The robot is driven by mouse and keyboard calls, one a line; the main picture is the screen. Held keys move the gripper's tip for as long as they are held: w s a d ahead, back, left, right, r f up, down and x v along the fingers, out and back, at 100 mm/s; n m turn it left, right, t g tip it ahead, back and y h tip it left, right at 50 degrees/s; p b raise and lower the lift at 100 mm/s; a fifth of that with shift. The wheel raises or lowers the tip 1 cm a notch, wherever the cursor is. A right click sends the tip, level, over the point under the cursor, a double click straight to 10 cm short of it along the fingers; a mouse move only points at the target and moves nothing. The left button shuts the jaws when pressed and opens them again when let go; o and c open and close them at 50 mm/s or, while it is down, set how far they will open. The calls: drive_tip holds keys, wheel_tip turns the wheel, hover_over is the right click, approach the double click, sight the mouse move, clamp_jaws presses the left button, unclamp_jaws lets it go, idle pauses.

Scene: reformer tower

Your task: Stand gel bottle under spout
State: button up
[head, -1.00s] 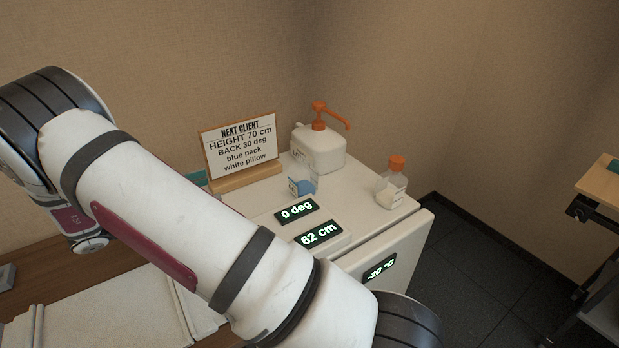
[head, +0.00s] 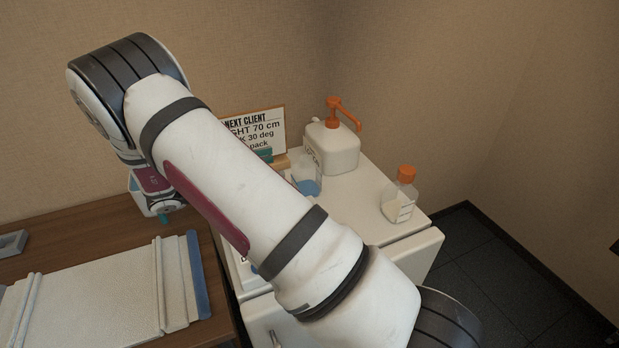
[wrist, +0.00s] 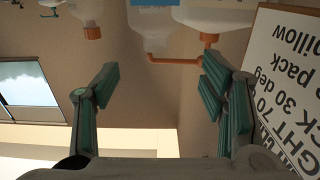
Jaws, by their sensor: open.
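A white pump jug (head: 333,147) with an orange pump head and spout (head: 346,112) stands at the back of the white cabinet top. A small clear bottle with blue contents (head: 307,180) stands in front of it, partly behind my arm. A clear bottle with an orange cap (head: 400,200) stands to the right. I cannot tell for sure which of these is the gel bottle. In the wrist view, upside down, the jug's orange spout (wrist: 158,52) and the orange-capped bottle (wrist: 90,20) lie beyond my gripper (wrist: 157,88). It is open and empty.
A client sign (head: 268,128) stands at the back, close to my gripper, and fills the right of the wrist view (wrist: 288,80). A wooden table (head: 60,235) with a white padded board (head: 95,305) is at left.

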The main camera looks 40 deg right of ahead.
sight(300, 163)
drive_tip(key=shift+s+f+p+x, duration=0.15)
drive_tip(key=shift+p+x, duration=0.05)
drive_tip(key=shift+x, duration=2.15)
drive_tip(key=shift+s+f+p+x, duration=0.1)
drive_tip(key=shift+f+p+x, duration=0.05)
drive_tip(key=shift+x, duration=2.15)
clamp_jaws()
drive_tip(key=shift+a+f, duration=0.1)
